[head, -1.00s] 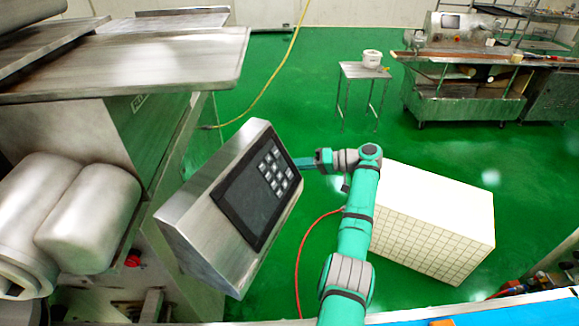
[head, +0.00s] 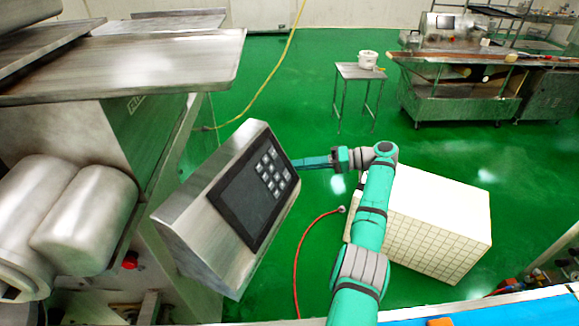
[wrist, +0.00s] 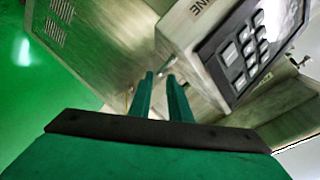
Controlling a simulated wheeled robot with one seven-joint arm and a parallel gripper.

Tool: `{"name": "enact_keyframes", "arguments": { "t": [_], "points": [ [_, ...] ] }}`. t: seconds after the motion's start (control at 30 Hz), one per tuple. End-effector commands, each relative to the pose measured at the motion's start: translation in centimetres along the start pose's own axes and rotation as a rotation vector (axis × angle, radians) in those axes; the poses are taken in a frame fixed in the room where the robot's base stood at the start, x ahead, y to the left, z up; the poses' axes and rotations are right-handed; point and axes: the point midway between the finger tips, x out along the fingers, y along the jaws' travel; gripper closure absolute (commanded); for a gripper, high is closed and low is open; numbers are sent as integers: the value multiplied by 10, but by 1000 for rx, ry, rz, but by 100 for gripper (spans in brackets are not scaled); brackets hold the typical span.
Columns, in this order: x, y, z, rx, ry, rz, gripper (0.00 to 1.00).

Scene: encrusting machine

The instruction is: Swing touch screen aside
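The touch screen (head: 255,193) is a black panel with pale keys, set in a slanted steel box at the machine's side, left of centre in the head view. Its panel faces right and towards me. My gripper (head: 300,163) reaches in from the right by the box's upper right edge. In the wrist view my gripper (wrist: 160,76) shows two green fingers with a narrow empty gap between them. The touch screen (wrist: 240,50) is there just right of the fingertips. I cannot tell whether a finger touches the box.
The steel machine (head: 150,120) with trays and rollers fills the left. A white tiled block (head: 430,225) stands right of my arm. A red hose (head: 305,245) and a yellow cable (head: 262,85) cross the green floor. A small table (head: 358,72) stands further back.

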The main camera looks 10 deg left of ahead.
Motion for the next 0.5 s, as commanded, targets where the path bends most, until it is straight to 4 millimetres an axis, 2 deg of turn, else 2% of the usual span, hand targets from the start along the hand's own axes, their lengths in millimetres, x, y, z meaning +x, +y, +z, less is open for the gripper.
{"name": "enact_keyframes", "arguments": {
  "t": [0.03, 0.2, 0.5],
  "points": [
    [-11, -1, -1, 0, 0, 1, 83],
    [-31, 0, -1, 0, -4, -2, 83],
    [-42, -1, 0, -1, -7, -3, 83]
  ]
}}
